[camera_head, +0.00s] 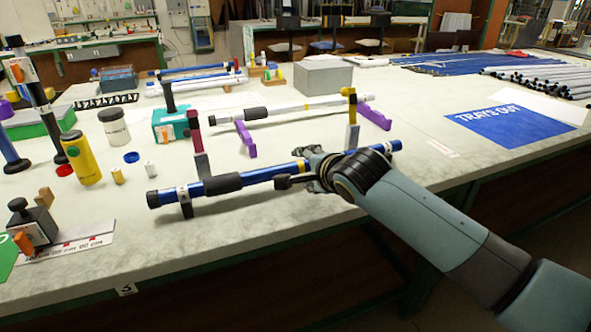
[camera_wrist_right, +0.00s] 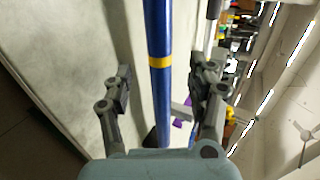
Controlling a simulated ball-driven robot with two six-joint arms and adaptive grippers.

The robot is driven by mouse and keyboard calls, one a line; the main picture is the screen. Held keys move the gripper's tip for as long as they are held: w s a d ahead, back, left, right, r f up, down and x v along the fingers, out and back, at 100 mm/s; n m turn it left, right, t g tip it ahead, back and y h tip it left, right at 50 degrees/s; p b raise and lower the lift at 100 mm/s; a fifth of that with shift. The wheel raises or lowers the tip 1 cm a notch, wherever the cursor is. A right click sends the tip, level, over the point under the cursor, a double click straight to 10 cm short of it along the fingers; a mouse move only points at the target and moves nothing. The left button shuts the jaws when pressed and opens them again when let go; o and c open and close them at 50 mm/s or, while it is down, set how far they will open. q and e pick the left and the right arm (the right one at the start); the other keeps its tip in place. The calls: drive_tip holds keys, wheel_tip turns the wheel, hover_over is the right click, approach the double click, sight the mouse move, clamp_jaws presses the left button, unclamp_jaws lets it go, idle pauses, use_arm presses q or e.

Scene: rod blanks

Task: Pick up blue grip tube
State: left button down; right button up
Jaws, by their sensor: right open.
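The blue grip tube (camera_head: 260,175) lies near the front edge of the table, raised on supports. It has a black grip sleeve (camera_head: 222,184) toward its left end and a yellow band. My right gripper (camera_head: 303,180) is at the tube, right of the sleeve, near the yellow band. In the right wrist view the tube (camera_wrist_right: 158,95) runs between the two spread fingers of my right gripper (camera_wrist_right: 162,90), with space visible on both sides. In the head view the hand hides part of the tube. My left gripper is not in view.
A white tube with a black sleeve (camera_head: 241,116) lies behind on purple supports (camera_head: 245,138). Upright posts, dark red (camera_head: 195,130) and yellow-topped (camera_head: 352,108), stand close behind the blue tube. A yellow bottle (camera_head: 81,158) stands left. A blue sheet (camera_head: 510,121) lies right.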

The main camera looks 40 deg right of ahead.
sight(297, 169)
drive_tip(key=x, duration=0.5)
drive_tip(key=shift+w+a, duration=0.15)
drive_tip(key=shift+a, duration=0.2)
drive_tip(key=shift+c, duration=0.4)
clamp_jaws()
